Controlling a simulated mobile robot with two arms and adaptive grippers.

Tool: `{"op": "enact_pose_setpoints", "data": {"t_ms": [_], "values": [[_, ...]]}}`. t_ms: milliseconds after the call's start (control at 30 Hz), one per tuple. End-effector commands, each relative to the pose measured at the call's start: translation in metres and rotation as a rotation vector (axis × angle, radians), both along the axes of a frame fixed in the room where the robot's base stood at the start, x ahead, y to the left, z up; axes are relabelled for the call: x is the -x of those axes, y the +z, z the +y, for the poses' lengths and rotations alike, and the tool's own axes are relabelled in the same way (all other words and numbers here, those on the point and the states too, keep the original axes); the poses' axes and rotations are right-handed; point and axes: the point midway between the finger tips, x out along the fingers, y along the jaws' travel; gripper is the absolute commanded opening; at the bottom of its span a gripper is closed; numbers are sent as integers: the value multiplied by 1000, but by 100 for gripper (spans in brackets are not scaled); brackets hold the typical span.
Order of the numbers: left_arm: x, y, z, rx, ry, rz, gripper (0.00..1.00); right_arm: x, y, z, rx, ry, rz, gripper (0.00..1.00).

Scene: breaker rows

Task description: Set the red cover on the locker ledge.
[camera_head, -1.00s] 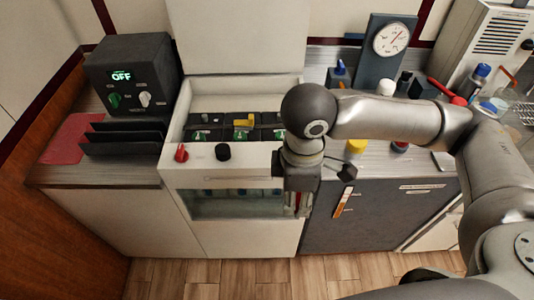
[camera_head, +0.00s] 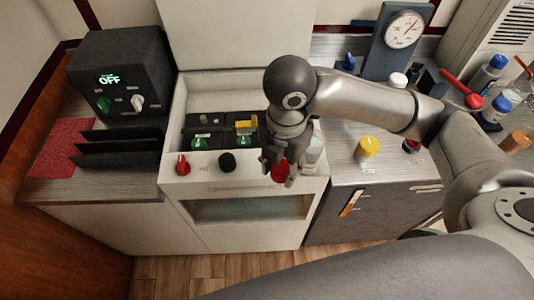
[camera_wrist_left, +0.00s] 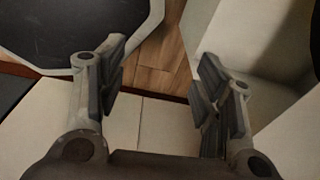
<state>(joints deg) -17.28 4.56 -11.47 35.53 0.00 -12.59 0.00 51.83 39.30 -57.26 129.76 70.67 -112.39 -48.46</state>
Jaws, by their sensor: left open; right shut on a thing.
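My right gripper (camera_head: 281,172) is shut on a red piece, which looks like the red cover (camera_head: 279,171), in the head view. It holds the cover at the front edge of the white unit (camera_head: 190,226), right of the black knob. The fingers hide part of the cover, and I cannot tell whether it touches the unit. No part is clearly marked as the locker ledge. My left gripper (camera_wrist_left: 165,95) is open and empty in the left wrist view, above the floor and pale panels.
The white unit's open bay holds breakers (camera_head: 200,135). A red knob (camera_head: 182,165) and black knob (camera_head: 227,162) stand on its front. A dark box reading OFF (camera_head: 120,75) and a red mat (camera_head: 60,145) are left. A yellow knob (camera_head: 368,146) is right.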

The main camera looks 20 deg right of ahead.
Motion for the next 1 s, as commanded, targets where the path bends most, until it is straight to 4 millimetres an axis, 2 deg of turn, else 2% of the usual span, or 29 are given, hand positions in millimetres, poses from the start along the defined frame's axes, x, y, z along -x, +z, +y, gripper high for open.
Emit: {"op": "enact_pose_setpoints", "data": {"t_ms": [167,400,600,733,833,1000], "values": [[14,8,2,-3,0,21,60,-39,-15,-4,1,-7,3,19],[3,16,1,-2,0,5,60,-76,-56,-7,2,-4,3,19],[-10,19,0,1,0,-15,60,-89,-72,-8,0,-2,0,19],[-9,21,0,1,0,-13,60,-96,-81,-9,1,-3,2,19],[-7,31,0,0,0,-9,60,-94,-94,-9,2,-2,5,19],[-3,34,1,-1,0,-5,60,-95,-109,-9,1,-2,-1,19]]}}
